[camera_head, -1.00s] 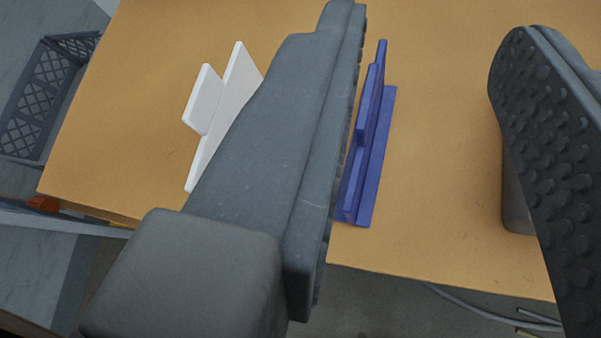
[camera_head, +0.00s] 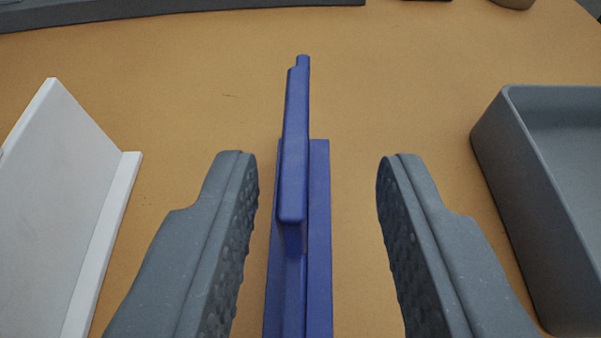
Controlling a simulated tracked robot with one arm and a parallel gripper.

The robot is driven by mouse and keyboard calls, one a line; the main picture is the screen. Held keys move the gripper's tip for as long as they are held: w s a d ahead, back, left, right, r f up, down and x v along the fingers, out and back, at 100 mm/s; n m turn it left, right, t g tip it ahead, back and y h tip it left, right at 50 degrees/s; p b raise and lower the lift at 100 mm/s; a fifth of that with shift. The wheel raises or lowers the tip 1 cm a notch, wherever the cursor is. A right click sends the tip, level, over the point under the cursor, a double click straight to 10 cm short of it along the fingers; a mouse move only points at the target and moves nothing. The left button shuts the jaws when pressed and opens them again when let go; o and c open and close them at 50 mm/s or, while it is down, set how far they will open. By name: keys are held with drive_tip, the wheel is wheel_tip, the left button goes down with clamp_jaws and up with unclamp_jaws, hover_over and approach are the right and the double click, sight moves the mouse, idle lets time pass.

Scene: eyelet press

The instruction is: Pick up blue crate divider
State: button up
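The blue crate divider (camera_head: 294,165) stands upright on the orange-brown table, its thin wall rising from a flat base strip. It runs away from me along the middle of the view, and its near end is cut off by the bottom edge. My gripper (camera_head: 318,175) is open, with one finger on each side of the divider. Gaps show between the divider and both fingers, and the left finger looks closer to it. Nothing is held.
A white divider (camera_head: 62,190) stands at the left, beyond my left finger. A grey tray (camera_head: 520,190) stands at the right, near my right finger. A dark object (camera_head: 180,14) lies along the far edge. The table (camera_head: 400,80) beyond the blue divider is clear.

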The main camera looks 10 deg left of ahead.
sight(299, 132)
drive_tip(key=shift+a+b+x, duration=0.15)
drive_tip(key=shift+b+x, duration=0.1)
drive_tip(key=shift+x, duration=1.25)
drive_tip(key=shift+a+b+x, duration=0.15)
drive_tip(key=shift+b+x, duration=0.1)
drive_tip(key=shift+x, duration=1.2)
drive_tip(key=shift+s+f, duration=0.1)
clamp_jaws()
